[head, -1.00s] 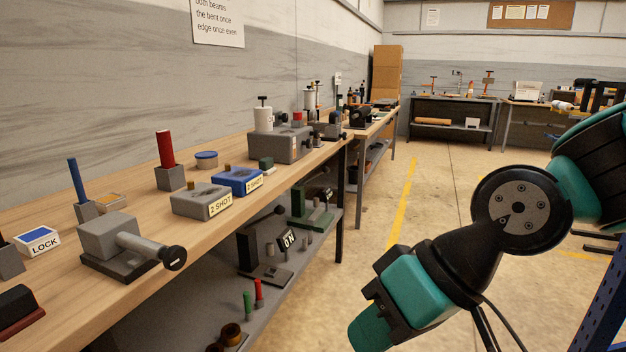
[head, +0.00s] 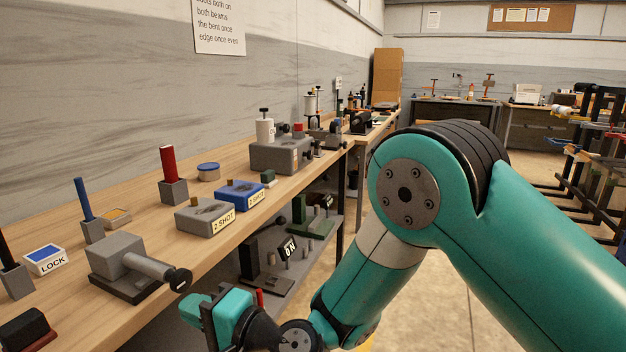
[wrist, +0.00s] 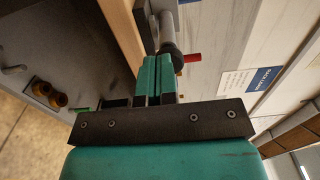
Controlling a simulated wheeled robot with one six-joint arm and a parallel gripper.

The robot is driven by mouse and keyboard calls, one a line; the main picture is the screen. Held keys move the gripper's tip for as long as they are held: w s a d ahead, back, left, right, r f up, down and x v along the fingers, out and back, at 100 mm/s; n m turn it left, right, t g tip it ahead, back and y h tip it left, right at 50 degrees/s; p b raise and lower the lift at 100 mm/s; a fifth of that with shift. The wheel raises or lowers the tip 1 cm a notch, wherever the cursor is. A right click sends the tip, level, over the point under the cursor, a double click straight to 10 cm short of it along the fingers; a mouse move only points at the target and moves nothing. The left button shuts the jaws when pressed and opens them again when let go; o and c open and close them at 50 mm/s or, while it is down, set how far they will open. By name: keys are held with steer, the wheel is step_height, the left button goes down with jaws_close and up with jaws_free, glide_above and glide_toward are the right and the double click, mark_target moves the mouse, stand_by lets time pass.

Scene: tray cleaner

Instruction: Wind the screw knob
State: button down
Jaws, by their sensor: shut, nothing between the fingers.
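The black screw knob (head: 180,280) sits on the end of a grey cylinder that sticks out from a grey block (head: 117,255) on a dark base near the bench's front edge. My gripper (head: 194,306) is just below and right of the knob in the head view. In the wrist view my gripper's teal fingers (wrist: 155,68) are together and empty. The dark knob (wrist: 169,47) shows just beyond their tips there, partly covered by them. I cannot tell whether the fingers touch it.
A lower shelf (head: 300,262) holds more fixtures. The floor right of the bench is open.

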steer(key=p+x, duration=0.3)
steer(key=shift+w+a+r, duration=0.1)
steer(key=shift+a+r, duration=0.2)
steer(key=shift+w+a+r, duration=0.1)
steer(key=shift+r, duration=0.65)
stand_by(0.7)
steer(key=b, duration=0.7)
glide_toward(175, 290)
steer(key=shift+s+a+r, duration=0.15)
steer(key=shift+s+a, duration=0.05)
steer(key=shift+a, duration=0.55)
steer(key=shift+s+a+r, duration=0.15)
steer(key=shift+s+a, duration=0.05)
steer(key=shift+a, duration=0.5)
